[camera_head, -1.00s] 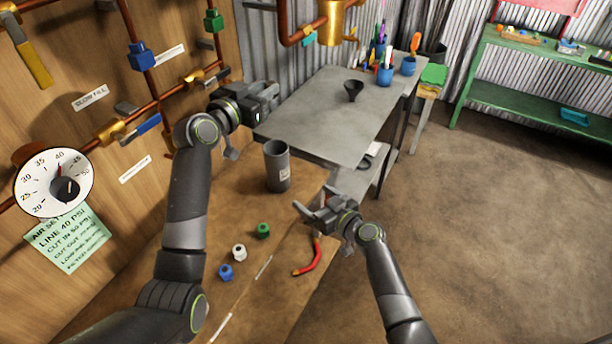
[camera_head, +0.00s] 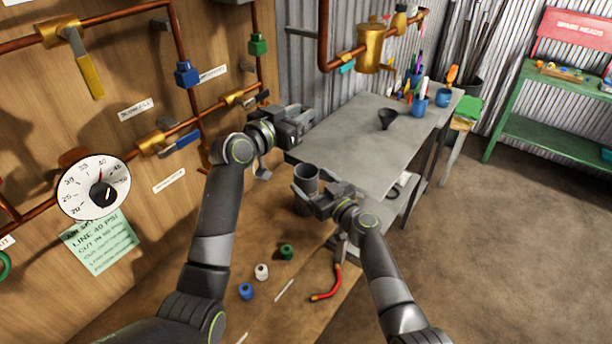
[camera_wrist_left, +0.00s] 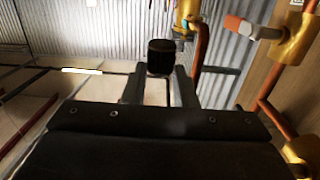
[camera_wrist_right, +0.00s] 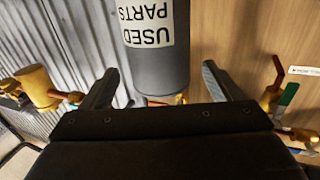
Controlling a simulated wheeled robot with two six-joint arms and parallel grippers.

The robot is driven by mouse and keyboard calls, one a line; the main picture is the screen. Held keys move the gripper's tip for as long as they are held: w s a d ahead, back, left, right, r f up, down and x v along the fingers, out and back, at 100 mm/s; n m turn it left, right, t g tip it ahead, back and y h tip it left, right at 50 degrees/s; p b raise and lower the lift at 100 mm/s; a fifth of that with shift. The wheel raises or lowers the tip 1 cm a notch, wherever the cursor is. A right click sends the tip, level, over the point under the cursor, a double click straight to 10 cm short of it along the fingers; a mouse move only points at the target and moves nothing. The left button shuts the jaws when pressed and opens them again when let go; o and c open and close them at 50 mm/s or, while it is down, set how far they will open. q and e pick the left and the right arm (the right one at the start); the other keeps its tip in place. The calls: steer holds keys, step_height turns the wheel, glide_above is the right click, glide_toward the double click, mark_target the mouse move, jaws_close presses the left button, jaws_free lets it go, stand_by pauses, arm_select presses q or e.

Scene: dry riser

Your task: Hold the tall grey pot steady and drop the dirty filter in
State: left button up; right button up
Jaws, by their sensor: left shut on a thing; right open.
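The tall grey pot (camera_head: 305,176) stands upright on the wooden bench, its mouth open upward. In the right wrist view the pot (camera_wrist_right: 155,65) carries a "USED PARTS" label. My right gripper (camera_head: 308,197) is open, low beside the pot; the pot shows between its spread fingers (camera_wrist_right: 160,85), with a gap at the right finger. My left gripper (camera_head: 304,118) is raised behind the pot and left of the grey table. In the left wrist view it (camera_wrist_left: 160,80) is shut on a dark cylinder, the dirty filter (camera_wrist_left: 161,55). The filter is hard to make out in the head view.
Green (camera_head: 286,252), white (camera_head: 262,271) and blue (camera_head: 246,291) caps and a red-handled tool (camera_head: 328,284) lie on the bench in front. Copper pipes and valves line the left wall.

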mark_target(299, 170)
steer(key=shift+x, duration=1.85)
steer(key=shift+c, duration=0.2)
steer(key=c, duration=1.1)
steer(key=shift+o, duration=0.2)
